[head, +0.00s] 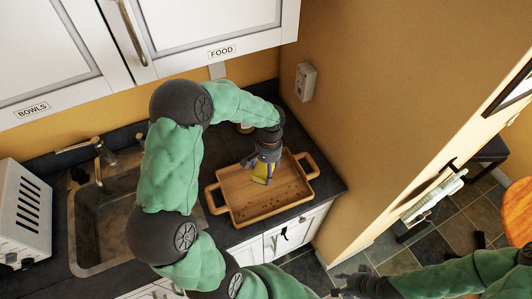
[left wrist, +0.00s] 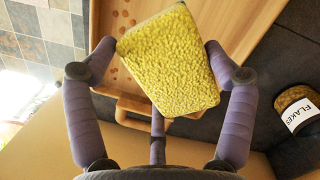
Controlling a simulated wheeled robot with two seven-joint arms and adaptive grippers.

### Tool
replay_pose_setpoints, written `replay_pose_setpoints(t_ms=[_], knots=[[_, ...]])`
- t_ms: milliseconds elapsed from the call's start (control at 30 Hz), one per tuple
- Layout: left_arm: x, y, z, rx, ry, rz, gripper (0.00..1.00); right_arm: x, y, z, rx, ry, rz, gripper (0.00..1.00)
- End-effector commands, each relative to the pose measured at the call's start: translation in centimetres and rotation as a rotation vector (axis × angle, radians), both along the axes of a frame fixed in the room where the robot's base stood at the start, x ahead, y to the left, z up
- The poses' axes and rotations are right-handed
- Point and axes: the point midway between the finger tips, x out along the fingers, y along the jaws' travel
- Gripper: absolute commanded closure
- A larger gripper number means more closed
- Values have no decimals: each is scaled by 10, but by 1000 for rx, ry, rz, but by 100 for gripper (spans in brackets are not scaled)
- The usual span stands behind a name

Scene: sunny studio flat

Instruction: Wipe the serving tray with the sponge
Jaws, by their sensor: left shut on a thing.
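The wooden serving tray (head: 238,207) lies on the dark counter, a handle at each end, with several brown spots on its floor. Its wood also shows in the left wrist view (left wrist: 190,22), with spots at the upper left. My left gripper (head: 266,156) is over the tray's middle, pointing down. It is shut on the yellow sponge (head: 262,173), gripped by its sides, as the left wrist view shows (left wrist: 170,62). I cannot tell whether the sponge touches the tray. My right gripper (head: 350,282) is at the bottom, away from the counter; its fingers are too small and dark to read.
A sink (head: 100,225) with a tap (head: 97,150) is left of the tray, beside a white slatted appliance (head: 22,210). A jar labelled FLAKES (left wrist: 298,110) stands near the tray. Wall cabinets (head: 190,30) hang above; an orange wall (head: 350,130) bounds the right side.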

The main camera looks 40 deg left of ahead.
Motion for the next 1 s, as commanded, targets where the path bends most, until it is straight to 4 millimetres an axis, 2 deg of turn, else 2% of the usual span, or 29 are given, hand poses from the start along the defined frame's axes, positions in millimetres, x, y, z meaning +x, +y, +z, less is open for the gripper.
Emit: replay_pose_setpoints(t_ms=[567,767,1000], knots=[[0,-1,-3,0,0,-1,39,0,0,-3,0,1,-1,60],[-1,0,-16,1,1,0,39,-1,0,-13,0,1,-1,60],[-1,0,-40,0,1,0,39,-1,0,-31,0,1,-1,60]])
